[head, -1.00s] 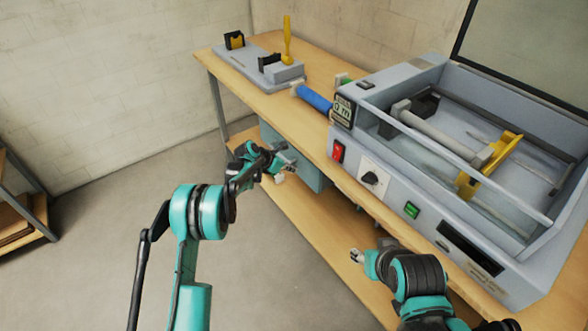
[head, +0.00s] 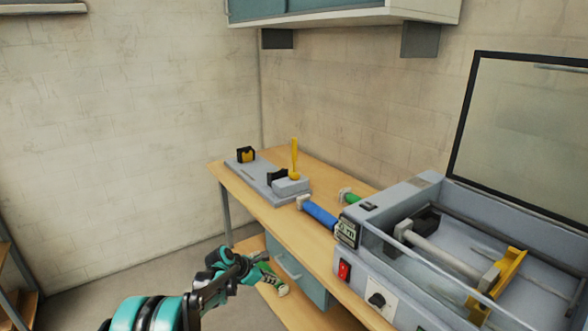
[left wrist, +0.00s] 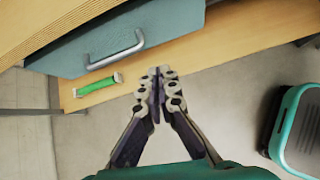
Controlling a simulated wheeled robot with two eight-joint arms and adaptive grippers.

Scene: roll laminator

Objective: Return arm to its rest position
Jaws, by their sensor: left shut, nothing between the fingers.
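My left gripper (head: 266,272) is at the lower middle of the head view, in front of the workbench and below its top. In the left wrist view my left gripper (left wrist: 160,82) is shut with its fingertips together and nothing between them. It points toward the lower shelf and the blue-grey drawer (left wrist: 130,40), apart from both. My right gripper is not in view. The grey laminator (head: 410,290) stands on the bench at the right, with a grey roller and a yellow bracket (head: 503,282) inside.
A green roll with pale ends (left wrist: 98,86) lies on the lower shelf. A blue roll (head: 320,214) and a grey fixture (head: 262,182) with a yellow upright handle are on the bench top (head: 240,188). A wall cabinet (head: 340,14) hangs above.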

